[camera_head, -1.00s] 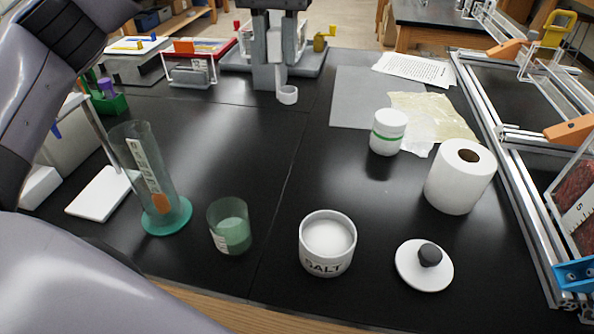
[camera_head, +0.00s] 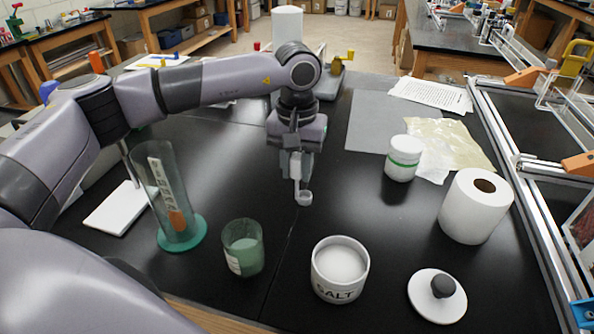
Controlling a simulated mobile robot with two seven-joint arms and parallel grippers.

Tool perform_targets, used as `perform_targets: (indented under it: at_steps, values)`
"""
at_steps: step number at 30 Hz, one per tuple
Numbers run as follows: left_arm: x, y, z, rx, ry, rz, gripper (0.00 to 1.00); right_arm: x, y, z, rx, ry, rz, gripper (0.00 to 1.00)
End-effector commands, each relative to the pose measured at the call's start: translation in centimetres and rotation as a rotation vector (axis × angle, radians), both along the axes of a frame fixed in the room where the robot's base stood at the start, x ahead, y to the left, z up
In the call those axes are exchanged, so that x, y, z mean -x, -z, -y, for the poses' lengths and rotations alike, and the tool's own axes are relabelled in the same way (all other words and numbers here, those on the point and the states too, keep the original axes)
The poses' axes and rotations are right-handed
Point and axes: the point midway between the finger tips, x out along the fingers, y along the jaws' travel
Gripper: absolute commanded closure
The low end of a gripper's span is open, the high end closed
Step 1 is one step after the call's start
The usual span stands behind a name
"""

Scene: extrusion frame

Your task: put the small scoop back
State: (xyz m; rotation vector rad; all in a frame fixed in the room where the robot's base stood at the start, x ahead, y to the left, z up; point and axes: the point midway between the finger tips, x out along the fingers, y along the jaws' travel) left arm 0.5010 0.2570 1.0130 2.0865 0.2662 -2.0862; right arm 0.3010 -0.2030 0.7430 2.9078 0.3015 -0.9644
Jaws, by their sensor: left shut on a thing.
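My left gripper (camera_head: 296,168) points down and is shut on the scoop's handle, in the middle of the bench. The cup hangs below the fingers, behind the salt jar (camera_head: 338,288); its exact height above the black bench is hard to tell. The salt jar stands open, with white salt inside. Its white lid (camera_head: 423,298) with a dark knob lies to its right. My right gripper is not in view.
A green-tinted beaker (camera_head: 243,255) and a tall glass cylinder (camera_head: 165,195) stand at left. A white bottle with a green band (camera_head: 403,160) and a paper roll (camera_head: 474,207) stand at right. An aluminium frame (camera_head: 525,190) borders the right. Bench between beaker and gripper is clear.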

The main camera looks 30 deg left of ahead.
Motion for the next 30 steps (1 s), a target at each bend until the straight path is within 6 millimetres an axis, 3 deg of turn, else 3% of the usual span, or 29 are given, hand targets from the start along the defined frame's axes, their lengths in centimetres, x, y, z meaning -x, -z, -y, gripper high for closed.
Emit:
perform_targets:
  at_steps: [5, 16, 17, 19, 30]
  values:
    - [0.0, 1.8, 0.0, 0.001, -0.001, 0.001, 1.0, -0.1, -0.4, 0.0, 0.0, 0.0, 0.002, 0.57]
    - [0.0, 2.4, 0.0, 0.001, 0.0, 0.001, 1.0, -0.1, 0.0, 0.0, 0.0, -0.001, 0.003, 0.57]
    - [0.0, 2.3, 0.0, 0.001, 0.0, 0.001, 0.67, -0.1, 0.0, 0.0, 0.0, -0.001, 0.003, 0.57]
    - [0.0, 2.2, 0.0, 0.001, 0.0, 0.001, 0.45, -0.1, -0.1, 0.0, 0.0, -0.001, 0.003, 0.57]
    - [0.0, 1.8, 0.0, 0.001, 0.0, 0.001, 0.45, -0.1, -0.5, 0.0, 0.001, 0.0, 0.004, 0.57]
